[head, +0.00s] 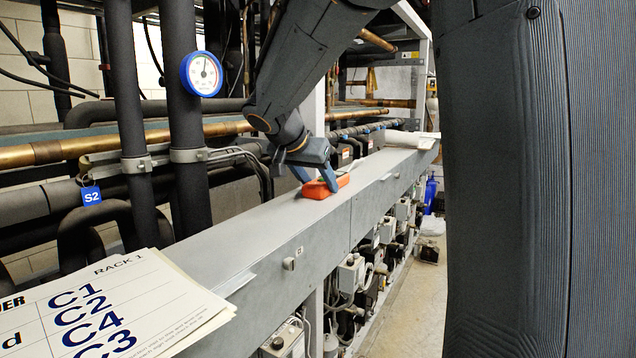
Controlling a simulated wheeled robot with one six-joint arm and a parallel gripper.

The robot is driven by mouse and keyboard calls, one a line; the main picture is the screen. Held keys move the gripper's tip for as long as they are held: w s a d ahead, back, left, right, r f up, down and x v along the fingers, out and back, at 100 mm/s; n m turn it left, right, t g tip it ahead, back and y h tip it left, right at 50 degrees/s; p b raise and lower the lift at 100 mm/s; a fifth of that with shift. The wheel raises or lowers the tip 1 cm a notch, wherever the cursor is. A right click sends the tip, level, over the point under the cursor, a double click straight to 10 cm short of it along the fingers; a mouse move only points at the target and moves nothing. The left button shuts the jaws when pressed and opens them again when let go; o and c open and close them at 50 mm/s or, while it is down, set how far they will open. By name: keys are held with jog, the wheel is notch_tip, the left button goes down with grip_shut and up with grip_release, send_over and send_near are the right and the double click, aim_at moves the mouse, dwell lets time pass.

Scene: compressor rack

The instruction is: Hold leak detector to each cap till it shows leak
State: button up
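An orange-red hand-held device (322,187), which looks like the leak detector, lies on or just above the flat top of the long grey beam. My gripper (315,180) reaches down to it from above. Its two blue-grey fingers stand apart at the device, one near its left end and one across its middle. I cannot tell whether they press on it. The device's display is not readable from here. No caps can be made out clearly; my arm hides part of the pipework behind the beam.
A paper sheet (110,310) headed "RACK 1" lists C1, C2, C4, C3 at the lower left. A blue-rimmed gauge (201,74) and a blue "S2" tag (91,195) are on the pipes. The grey beam (250,245) is mostly clear; a pale roll (408,139) lies at its far end.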

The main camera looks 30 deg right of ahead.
jog(key=c, duration=0.3)
jog(key=shift+r+p, duration=0.95)
jog(key=shift+r, duration=2.1)
notch_tip(320, 180, down, 6)
jog(key=shift+b, duration=1)
jog(key=shift+p+v, duration=0.85)
jog(key=shift+v, duration=0.05)
jog(key=shift+c, duration=0.5)
jog(key=shift+f, duration=0.15)
